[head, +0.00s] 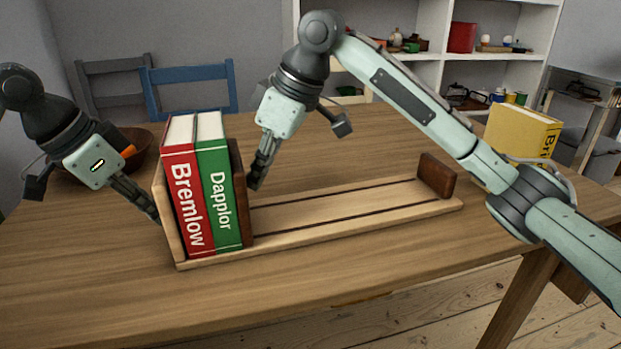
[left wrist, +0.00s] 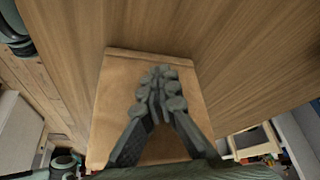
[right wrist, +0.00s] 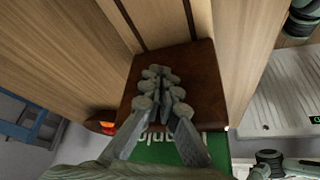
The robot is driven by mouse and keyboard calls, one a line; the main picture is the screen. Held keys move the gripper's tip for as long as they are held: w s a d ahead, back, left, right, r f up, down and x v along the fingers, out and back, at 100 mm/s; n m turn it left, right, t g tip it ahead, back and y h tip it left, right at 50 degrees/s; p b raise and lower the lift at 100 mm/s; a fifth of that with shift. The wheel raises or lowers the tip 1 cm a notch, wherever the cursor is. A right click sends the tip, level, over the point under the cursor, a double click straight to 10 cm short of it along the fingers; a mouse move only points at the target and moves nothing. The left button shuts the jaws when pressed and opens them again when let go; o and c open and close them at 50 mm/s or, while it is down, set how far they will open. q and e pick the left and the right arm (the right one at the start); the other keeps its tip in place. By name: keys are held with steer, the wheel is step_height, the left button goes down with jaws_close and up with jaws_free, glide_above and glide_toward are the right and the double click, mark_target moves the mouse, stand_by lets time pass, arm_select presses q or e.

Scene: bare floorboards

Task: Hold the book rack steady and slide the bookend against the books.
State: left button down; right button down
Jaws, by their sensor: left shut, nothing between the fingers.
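The pale wooden book rack (head: 350,212) lies on the table, with two dark grooves along its base. A red book (head: 186,200) and a green book (head: 219,198) stand upright at its left end. The dark brown bookend (head: 240,180) stands right beside the green book, with no gap visible. My left gripper (head: 153,213) is shut and empty at the outer face of the rack's left end panel (left wrist: 118,85). My right gripper (head: 257,182) looks shut, its fingertips at the bookend's right face, which fills the middle of the right wrist view (right wrist: 205,85). Exact finger contact is unclear.
A brown block (head: 437,175) stands at the rack's right end. A dark bowl (head: 135,142) with something orange stands at the back left. The rack base between bookend and block is clear. Chairs and shelves stand beyond.

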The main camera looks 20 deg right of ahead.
arm_select(q)
steer(key=shift+d, duration=0.15)
arm_select(e)
steer(key=shift+s+a, duration=0.1)
steer(key=shift+a, duration=0.55)
steer(key=shift+d, duration=0.1)
steer(key=shift+d, duration=2.05)
step_height(320, 180, up, 12)
arm_select(q)
steer(key=shift+a, duration=0.2)
arm_select(e)
steer(key=shift+w, duration=0.2)
arm_select(q)
steer(key=shift+a, duration=2)
step_height(320, 180, up, 12)
